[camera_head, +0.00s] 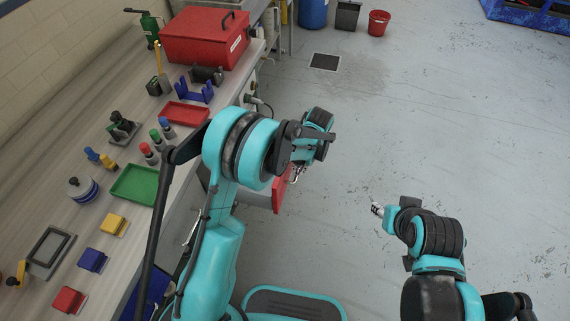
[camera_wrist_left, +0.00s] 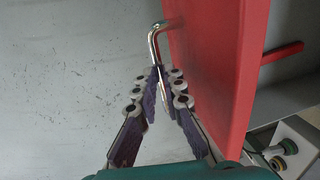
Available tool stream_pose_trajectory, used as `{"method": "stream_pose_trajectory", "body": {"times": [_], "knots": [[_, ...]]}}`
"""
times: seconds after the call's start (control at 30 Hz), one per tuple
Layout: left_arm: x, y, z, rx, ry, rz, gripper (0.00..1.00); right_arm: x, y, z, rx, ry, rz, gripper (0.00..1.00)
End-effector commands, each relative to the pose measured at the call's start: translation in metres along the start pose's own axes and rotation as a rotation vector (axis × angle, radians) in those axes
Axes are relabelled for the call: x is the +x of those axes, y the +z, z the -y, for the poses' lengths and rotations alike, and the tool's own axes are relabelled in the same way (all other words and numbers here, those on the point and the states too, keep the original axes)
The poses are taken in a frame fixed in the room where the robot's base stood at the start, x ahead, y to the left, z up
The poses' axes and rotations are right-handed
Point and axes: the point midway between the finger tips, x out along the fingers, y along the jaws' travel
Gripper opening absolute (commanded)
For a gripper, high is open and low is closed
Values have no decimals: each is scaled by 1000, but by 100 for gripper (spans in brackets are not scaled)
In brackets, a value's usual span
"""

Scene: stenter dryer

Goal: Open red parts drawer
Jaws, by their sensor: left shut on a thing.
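The red drawer front (camera_head: 280,190) shows below the bench edge in the head view, partly hidden by my left arm. In the left wrist view the red drawer front (camera_wrist_left: 212,75) fills the upper middle, with a bent metal handle (camera_wrist_left: 154,38) on its face. My left gripper (camera_wrist_left: 161,75) is shut on this handle; in the head view its fingers (camera_head: 294,174) are partly hidden. The drawer front stands out from the grey cabinet; how far is hard to tell. My right gripper (camera_head: 377,210) is over the floor, away from the drawer; its finger opening is unclear.
The bench holds a red toolbox (camera_head: 203,38), a red tray (camera_head: 185,113), a green tray (camera_head: 135,184) and several small parts. Round buttons (camera_wrist_left: 281,152) are at the lower right of the wrist view. The floor (camera_head: 440,120) on the right is clear.

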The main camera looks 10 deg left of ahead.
Motion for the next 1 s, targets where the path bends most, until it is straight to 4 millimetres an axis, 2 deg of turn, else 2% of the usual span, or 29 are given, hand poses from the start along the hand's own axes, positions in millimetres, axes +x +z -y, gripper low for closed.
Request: {"method": "stream_pose_trajectory", "body": {"times": [0.2, 0.6, 0.7, 1.0], "knots": [[-2, 1, -16, 1, 1, 2, 0, 0, 0, 0, 0, 0, 0, 40], [-2, 1, -18, 0, 1, 2, 0, 0, 0, 0, 0, 0, 0, 40], [-2, 1, -18, 0, 1, 1, 30, 0, 0, 0, 0, 0, 0, 40], [-4, 0, -17, 0, 1, 0, 31, 0, 0, 0, 0, 0, 0, 40]]}}
